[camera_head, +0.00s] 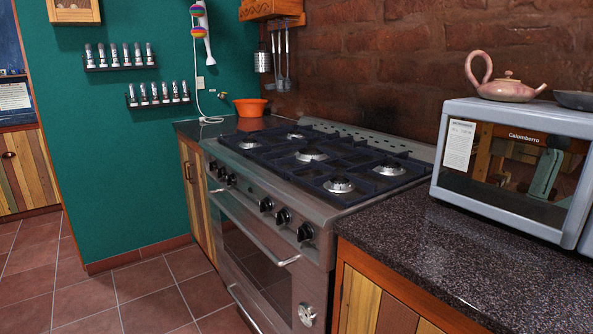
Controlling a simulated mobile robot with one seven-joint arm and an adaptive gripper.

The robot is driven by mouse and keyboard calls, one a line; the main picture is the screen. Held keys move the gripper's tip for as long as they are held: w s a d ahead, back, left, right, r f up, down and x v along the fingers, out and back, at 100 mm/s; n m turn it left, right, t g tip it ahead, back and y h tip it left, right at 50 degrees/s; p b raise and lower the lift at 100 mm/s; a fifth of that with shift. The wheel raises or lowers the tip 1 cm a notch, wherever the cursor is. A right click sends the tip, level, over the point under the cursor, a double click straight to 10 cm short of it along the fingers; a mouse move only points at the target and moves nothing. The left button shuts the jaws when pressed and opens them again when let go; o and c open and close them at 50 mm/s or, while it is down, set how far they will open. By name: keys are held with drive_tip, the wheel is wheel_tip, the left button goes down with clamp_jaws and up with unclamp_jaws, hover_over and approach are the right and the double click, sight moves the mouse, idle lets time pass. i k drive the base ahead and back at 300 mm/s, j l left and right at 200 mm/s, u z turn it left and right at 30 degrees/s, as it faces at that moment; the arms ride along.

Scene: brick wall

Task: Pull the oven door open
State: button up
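The oven is the lower front of a steel range in the middle of the head camera view. Its oven door (255,262) has a dark glass window and looks shut. A bar-shaped door handle (246,231) runs along the top of the door, below a row of black knobs (266,205). A second bar (243,308) sits lower on the front, and a round dial (307,314) is at the door's lower right. The bottom of the range is cut off by the frame. My gripper is not in view.
A dark stone counter (480,250) with wooden cabinets adjoins the range on the right and carries a microwave (515,160). A narrow wooden cabinet (195,195) adjoins on the left. The tiled floor (140,290) in front and to the left is clear.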

sight(280, 280)
drive_tip(key=i+j+z, duration=0.25)
drive_tip(key=i+j, duration=0.15)
drive_tip(key=j, duration=0.2)
drive_tip(key=i+j+z, duration=0.15)
drive_tip(key=j, duration=0.2)
drive_tip(key=i+j+z, duration=0.15)
drive_tip(key=j, duration=0.2)
